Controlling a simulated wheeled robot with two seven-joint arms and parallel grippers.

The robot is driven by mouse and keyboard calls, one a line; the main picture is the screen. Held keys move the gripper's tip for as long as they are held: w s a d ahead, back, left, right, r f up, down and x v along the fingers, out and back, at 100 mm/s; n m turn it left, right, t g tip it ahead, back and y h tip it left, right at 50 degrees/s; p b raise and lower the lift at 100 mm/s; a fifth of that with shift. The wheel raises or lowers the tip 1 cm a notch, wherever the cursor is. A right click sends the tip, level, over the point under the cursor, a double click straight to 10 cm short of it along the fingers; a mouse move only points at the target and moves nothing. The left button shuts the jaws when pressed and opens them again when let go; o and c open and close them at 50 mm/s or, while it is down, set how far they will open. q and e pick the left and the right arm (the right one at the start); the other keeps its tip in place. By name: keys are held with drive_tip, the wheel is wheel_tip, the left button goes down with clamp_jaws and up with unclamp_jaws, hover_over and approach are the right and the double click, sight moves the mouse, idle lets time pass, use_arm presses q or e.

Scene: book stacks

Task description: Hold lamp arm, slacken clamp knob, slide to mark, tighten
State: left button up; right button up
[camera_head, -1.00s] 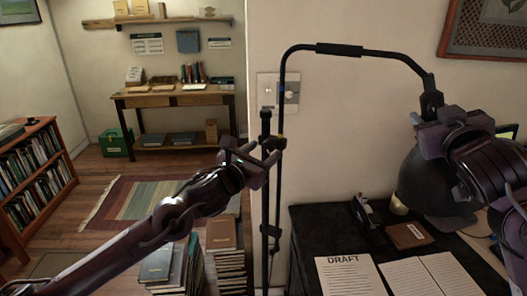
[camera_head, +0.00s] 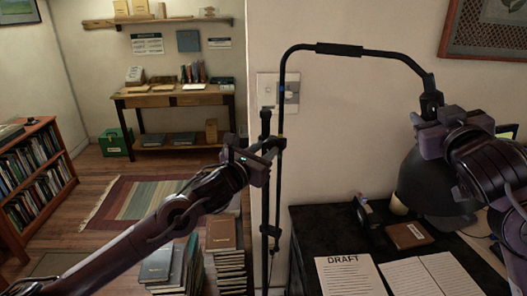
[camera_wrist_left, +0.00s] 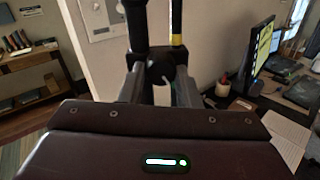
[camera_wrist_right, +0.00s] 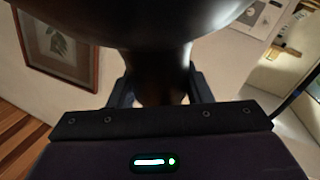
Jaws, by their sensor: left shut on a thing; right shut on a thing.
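The black floor lamp has an upright post (camera_head: 265,190) and a thinner bent lamp arm (camera_head: 364,53) that runs over to a dark shade (camera_head: 425,185). My left gripper (camera_head: 262,150) is at the clamp beside the post. In the left wrist view its fingers close on the dark clamp knob (camera_wrist_left: 160,70), and a yellow band (camera_wrist_left: 177,40) shows on the rod just above. My right gripper (camera_head: 432,125) is at the top of the shade. In the right wrist view it is shut on the lamp's neck (camera_wrist_right: 160,75). The knob is mostly hidden in the head view.
A dark desk (camera_head: 310,240) at the right bears a DRAFT sheet (camera_head: 350,275), a brown book (camera_head: 408,235) and a monitor. Stacks of books (camera_head: 225,262) stand on the floor beside the post. A wall plate (camera_head: 268,88) is behind the lamp.

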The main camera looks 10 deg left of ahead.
use_arm(q)
drive_tip(key=n, duration=0.6)
drive_tip(key=shift+d+n, duration=0.15)
drive_tip(key=shift+n, duration=0.15)
drive_tip(key=n, duration=0.7)
drive_tip(key=shift+n+t, duration=0.3)
drive_tip(key=n+y, duration=0.1)
drive_tip(key=n, duration=0.5)
drive_tip(key=shift+d+n, duration=0.1)
drive_tip(key=shift+n, duration=0.2)
drive_tip(key=n, duration=0.6)
drive_tip(key=shift+n, duration=0.3)
drive_tip(key=o, duration=1)
drive_tip(key=shift+r, duration=0.1)
drive_tip(key=shift+c, duration=0.2)
drive_tip(key=shift+s, duration=0.1)
